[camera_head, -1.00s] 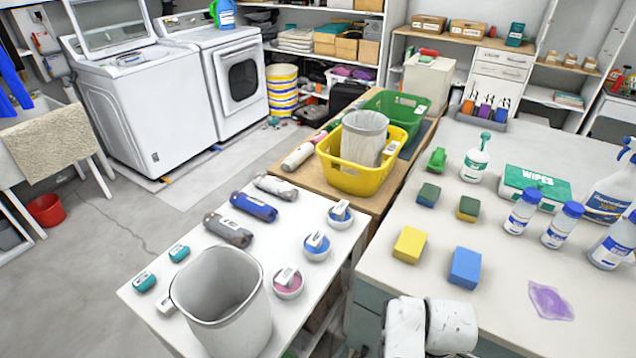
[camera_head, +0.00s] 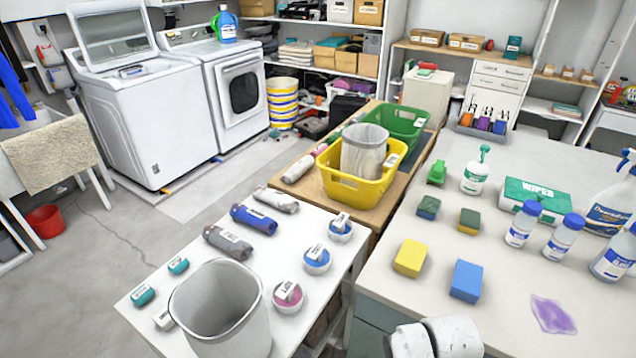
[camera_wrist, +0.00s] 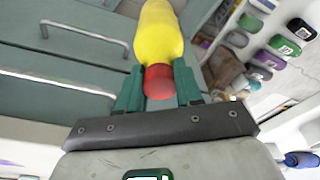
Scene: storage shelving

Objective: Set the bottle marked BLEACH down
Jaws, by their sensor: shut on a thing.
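In the wrist view my gripper (camera_wrist: 159,82) has its green fingers shut around the red-capped end of a yellow bottle (camera_wrist: 158,33). I cannot tell whether the bottle touches anything.
The right worktop (camera_head: 385,283) holds sponges, a purple cloth (camera_head: 553,315), a wipes box (camera_head: 535,197) and several bottles. The left table (camera_head: 141,317) holds a grey bin (camera_head: 222,325), bottles and small tubs. Drawers with handles (camera_wrist: 70,85) are close in the wrist view.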

